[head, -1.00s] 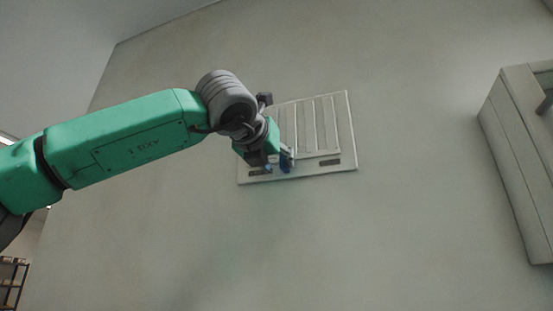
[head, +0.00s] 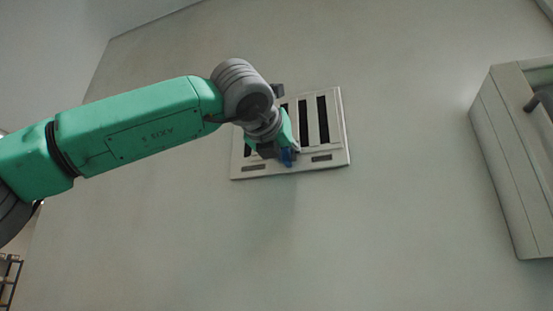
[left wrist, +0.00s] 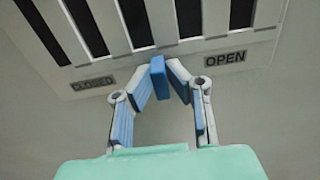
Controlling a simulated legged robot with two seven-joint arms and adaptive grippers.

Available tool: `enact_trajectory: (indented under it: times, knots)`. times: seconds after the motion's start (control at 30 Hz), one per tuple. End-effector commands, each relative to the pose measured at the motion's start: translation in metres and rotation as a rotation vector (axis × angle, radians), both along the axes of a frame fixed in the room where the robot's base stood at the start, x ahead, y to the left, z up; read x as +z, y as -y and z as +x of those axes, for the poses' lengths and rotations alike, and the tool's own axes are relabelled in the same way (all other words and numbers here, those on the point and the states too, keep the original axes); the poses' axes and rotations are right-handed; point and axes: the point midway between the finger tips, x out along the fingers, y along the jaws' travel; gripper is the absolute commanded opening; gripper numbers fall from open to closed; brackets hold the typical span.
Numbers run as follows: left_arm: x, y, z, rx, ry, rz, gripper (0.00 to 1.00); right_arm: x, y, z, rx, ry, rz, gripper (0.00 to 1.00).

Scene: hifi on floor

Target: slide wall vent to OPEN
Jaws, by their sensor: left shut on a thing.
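The wall vent (head: 342,135) is a pale plate high on the wall, with dark open slots between its slats. In the left wrist view its lower edge carries a CLOSED label (left wrist: 92,85) at left and an OPEN label (left wrist: 225,58) at right. My left gripper (head: 287,156) is at the vent's lower edge, between the two labels. My arm covers the vent's left part in the head view. My right gripper is not in view.
A grey cabinet (head: 505,150) with a dark handle stands out at the right. A dark shelf (head: 10,280) shows at the lower left. The wall below and right of the vent is bare.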

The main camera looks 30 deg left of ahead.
Motion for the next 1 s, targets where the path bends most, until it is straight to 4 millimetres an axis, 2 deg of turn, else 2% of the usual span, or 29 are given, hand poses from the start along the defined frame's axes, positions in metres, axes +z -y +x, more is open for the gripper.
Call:
enact_trajectory:
  times: [0.03,0.1,0.13,0.63,0.77,1.0]
  knots:
    - [-0.002,0.001,0.001,0.0,-0.006,0.001,0.0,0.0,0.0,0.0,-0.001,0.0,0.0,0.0]
    - [-0.003,0.001,0.001,-0.001,-0.006,0.001,0.29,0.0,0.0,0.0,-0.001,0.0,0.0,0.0]
    - [-0.003,0.001,0.001,-0.001,-0.006,0.001,0.32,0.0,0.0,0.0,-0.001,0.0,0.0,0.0]
    - [-0.001,-0.003,-0.006,0.0,-0.002,-0.001,0.32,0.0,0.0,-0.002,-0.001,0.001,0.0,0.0]
    - [-0.001,0.002,-0.024,-0.001,-0.001,0.0,0.32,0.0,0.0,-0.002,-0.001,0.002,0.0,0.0]
    - [-0.002,0.019,-0.072,-0.003,-0.004,0.0,0.32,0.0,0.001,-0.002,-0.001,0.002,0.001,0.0]
